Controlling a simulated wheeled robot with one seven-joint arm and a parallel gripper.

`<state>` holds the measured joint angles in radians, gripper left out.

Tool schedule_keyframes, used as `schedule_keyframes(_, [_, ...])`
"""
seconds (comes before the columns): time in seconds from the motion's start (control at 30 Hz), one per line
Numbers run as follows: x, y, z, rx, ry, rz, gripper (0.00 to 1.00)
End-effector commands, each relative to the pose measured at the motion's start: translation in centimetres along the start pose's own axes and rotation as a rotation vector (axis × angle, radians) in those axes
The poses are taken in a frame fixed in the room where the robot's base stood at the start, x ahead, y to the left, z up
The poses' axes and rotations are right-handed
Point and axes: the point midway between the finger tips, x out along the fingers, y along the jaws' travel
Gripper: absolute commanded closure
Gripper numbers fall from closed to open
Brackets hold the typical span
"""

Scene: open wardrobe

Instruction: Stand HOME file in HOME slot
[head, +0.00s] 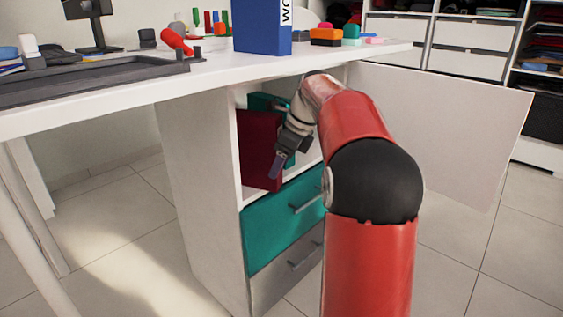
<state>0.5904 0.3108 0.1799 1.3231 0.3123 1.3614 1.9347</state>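No HOME label is readable in the head view. A dark red file (258,150) stands upright in the open compartment under the desk, at its left side. A teal item (262,102), perhaps another file, shows partly behind it. My gripper (277,165) points down in the compartment's opening, in front of the dark red file's right edge in the picture. I cannot tell whether it touches the file or how far its fingers are apart. The slots are hidden or not distinguishable. A blue file (262,28) with partly visible lettering stands on the desk.
The white desk top (130,88) overhangs the compartment. A teal drawer (285,215) and a grey drawer (290,268) are below, both shut. An open white door (450,125) stands to the right. A dark tray (90,75) and colourful small items are on the desk.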

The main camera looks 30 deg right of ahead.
Motion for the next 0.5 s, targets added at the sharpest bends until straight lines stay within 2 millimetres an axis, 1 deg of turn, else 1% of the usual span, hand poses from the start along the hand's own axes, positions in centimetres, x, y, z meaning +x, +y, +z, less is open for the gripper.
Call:
schedule_keyframes(0.33, [-0.2,0.0,0.1,0.000,-0.001,-0.001,0.38])
schedule_keyframes(0.43, [-1.2,-0.1,0.1,0.001,-0.001,-0.002,0.38])
schedule_keyframes(0.5, [-2.5,-0.1,0.2,0.001,-0.001,-0.003,0.38])
